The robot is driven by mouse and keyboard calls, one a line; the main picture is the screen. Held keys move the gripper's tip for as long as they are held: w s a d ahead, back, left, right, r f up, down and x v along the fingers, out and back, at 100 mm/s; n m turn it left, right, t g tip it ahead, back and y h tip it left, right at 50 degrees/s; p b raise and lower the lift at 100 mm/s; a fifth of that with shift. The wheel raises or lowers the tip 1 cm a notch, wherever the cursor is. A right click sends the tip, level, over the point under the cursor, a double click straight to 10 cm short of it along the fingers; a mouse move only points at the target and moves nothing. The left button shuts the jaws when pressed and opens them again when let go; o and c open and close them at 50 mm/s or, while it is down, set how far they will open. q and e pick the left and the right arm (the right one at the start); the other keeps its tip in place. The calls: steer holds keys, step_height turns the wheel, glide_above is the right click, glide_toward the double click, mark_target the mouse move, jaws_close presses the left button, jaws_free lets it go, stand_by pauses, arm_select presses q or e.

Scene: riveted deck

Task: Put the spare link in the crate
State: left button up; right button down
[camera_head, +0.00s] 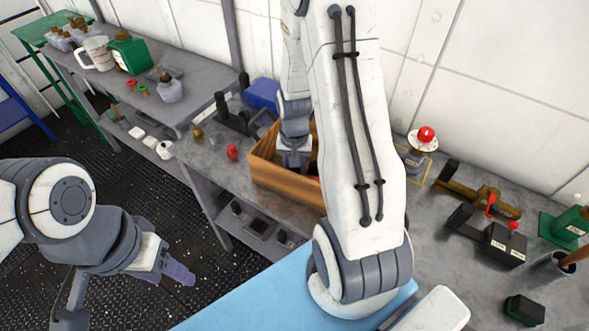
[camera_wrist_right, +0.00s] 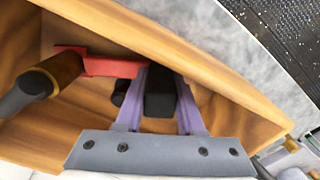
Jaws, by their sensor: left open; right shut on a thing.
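The crate (camera_head: 277,181) is an open orange-brown wooden box on the grey bench, partly hidden by my right arm. My right gripper (camera_head: 293,159) reaches down into it. In the right wrist view, the purple fingers of this gripper (camera_wrist_right: 160,95) are shut on a dark block (camera_wrist_right: 160,88), which I take to be the spare link. The block is inside the crate's walls (camera_wrist_right: 235,95); whether it touches the floor, I cannot tell. My left gripper (camera_head: 178,272), with purple fingers, is open and empty over the dark floor at lower left.
Inside the crate lie a red piece (camera_wrist_right: 105,66) and a dark cylinder with a brown-gold band (camera_wrist_right: 40,85). A blue box (camera_head: 262,93) stands behind the crate, and a small red item (camera_head: 232,152) lies left of it. Black and brass parts (camera_head: 480,200) crowd the bench at right.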

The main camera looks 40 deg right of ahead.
steer(key=shift+f, duration=0.15)
steer(key=c, duration=0.5)
jaws_free()
step_height(320, 180, up, 12)
steer(key=shift+r+b, duration=0.2)
steer(key=shift+b, duration=0.15)
steer(key=s+a+r+n, duration=0.2)
steer(key=a+n, duration=0.3)
steer(key=a, duration=0.5)
steer(key=s+a+r+n, duration=0.1)
steer(key=s+a+n, duration=0.2)
steer(key=s+a, duration=0.1)
steer(key=s+a+r+n, duration=0.1)
steer(key=s+a+n, duration=0.3)
steer(key=s+a, duration=0.1)
steer(key=s+a+n+y, duration=0.1)
steer(key=s+a+n, duration=0.2)
steer(key=s+a, duration=0.2)
steer(key=shift+s+a+r, duration=0.2)
steer(key=shift+s+r, duration=0.1)
steer(key=shift+r, duration=0.1)
